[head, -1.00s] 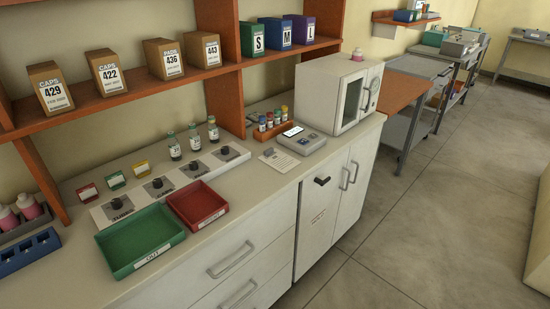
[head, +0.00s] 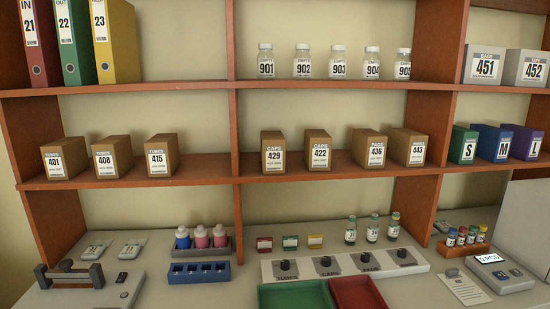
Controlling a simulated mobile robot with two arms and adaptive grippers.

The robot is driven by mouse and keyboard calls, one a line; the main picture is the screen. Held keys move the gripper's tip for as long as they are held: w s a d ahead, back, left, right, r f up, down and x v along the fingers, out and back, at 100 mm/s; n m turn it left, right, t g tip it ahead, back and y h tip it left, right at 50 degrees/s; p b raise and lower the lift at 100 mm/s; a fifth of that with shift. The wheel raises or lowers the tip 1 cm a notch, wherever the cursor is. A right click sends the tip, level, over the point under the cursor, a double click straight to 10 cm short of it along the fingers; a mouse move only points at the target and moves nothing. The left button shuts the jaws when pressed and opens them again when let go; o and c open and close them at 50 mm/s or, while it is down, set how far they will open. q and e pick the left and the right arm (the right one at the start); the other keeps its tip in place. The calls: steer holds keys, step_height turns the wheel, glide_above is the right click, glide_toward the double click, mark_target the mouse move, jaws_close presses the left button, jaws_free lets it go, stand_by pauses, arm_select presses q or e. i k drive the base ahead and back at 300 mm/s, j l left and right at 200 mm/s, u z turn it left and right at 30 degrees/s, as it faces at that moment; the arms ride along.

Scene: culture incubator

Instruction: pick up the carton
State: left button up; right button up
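Several brown cartons stand upright on the middle shelf in the head view. On the left are TUBES cartons 401 (head: 66,158), 408 (head: 111,157) and 415 (head: 163,155). In the centre bay are CAPS cartons 429 (head: 274,152) and 422 (head: 317,151), then PADS carton 436 (head: 368,149) and carton 443 (head: 408,147), whose word label is too small to read. The frames do not show which carton is meant. Neither of my grippers is in view.
Numbered bottles (head: 303,62) and coloured binders (head: 72,42) stand on the upper shelf. The counter below holds a labelled white panel (head: 295,271), a green tray (head: 270,296), a red tray (head: 357,294), a blue rack (head: 199,273) and vials (head: 372,229). Wooden uprights (head: 236,130) divide the bays.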

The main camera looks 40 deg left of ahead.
mark_target(273, 143)
steer(key=u, duration=1.25)
